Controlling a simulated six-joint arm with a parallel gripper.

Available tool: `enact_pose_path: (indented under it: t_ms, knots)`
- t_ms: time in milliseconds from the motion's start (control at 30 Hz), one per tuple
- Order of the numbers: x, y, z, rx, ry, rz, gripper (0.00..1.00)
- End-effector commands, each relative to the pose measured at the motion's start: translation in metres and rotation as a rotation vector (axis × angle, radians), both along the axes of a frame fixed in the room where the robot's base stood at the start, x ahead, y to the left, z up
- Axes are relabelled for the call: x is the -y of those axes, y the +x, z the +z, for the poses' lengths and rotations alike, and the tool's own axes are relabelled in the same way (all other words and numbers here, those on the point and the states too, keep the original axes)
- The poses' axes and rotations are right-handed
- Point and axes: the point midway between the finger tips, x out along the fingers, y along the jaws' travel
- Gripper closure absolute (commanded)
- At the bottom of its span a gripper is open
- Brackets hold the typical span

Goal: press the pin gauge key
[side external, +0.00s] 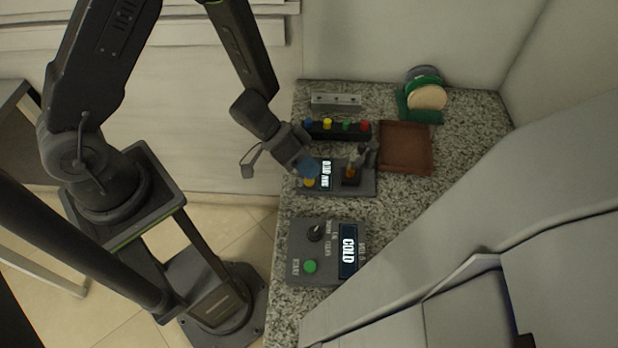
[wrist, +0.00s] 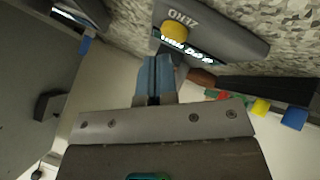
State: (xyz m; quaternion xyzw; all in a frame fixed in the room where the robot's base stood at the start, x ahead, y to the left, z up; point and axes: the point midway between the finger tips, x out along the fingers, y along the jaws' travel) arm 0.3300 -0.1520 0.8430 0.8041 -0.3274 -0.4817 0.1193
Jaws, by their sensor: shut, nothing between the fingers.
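The pin gauge (side external: 365,189) is a dark grey block with a lit display (side external: 326,174) on the granite counter. Its round yellow key (side external: 309,183) is at the left end, partly hidden by my fingertips in the side external view. In the wrist view the yellow key (wrist: 174,30) shows whole, beside the printed word ZERO on the gauge (wrist: 225,32). My gripper (side external: 308,171) is shut and empty, its blue fingertips close to the key. In the wrist view the gripper (wrist: 155,62) points toward the key; I cannot tell whether it touches.
A second grey box (side external: 300,267) with a COLD display, black knob and green button stands nearer the front. A black rack (side external: 338,131) with several coloured pieces is behind the gauge. A brown tray (side external: 428,150) lies right; a green rack (side external: 424,114) holds discs behind it.

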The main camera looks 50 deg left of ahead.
Motion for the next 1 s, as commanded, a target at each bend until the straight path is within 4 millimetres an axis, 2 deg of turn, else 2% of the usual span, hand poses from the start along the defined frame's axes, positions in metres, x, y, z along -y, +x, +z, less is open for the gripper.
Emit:
enact_pose_path:
  t_ms: [367,800,1000]
  knots:
    - [0.0,0.0,0.004,0.001,0.0,-0.001,1.0]
    - [0.0,0.0,0.043,0.003,-0.001,-0.001,1.0]
    - [0.0,0.0,0.052,0.001,0.0,-0.001,1.0]
